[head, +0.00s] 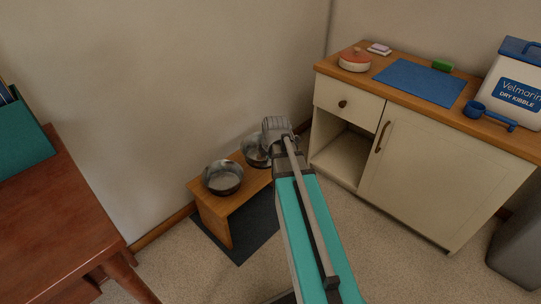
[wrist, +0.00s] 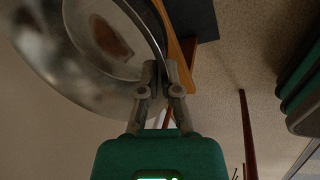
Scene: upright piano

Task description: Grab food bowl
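Two metal bowls are at a low wooden stand (head: 213,205) in the head view. The near left bowl (head: 223,178) stands on it. The far right bowl (head: 252,151) is partly hidden by my gripper (head: 274,126). In the wrist view, a bowl with a brown patch inside, taken as the food bowl (wrist: 75,75), fills the upper left. My gripper also shows there (wrist: 160,75), its fingers close together with the bowl's rim between them. The gripper looks shut on this rim. I cannot tell whether the bowl touches the stand.
A dark mat (head: 240,240) lies under the stand. A cream cabinet (head: 420,180) stands to the right, with a blue mat (head: 420,82), a kibble container (head: 515,85) and a blue scoop (head: 490,115) on top. A reddish wooden table (head: 55,220) is at the left. The wall is close behind the stand.

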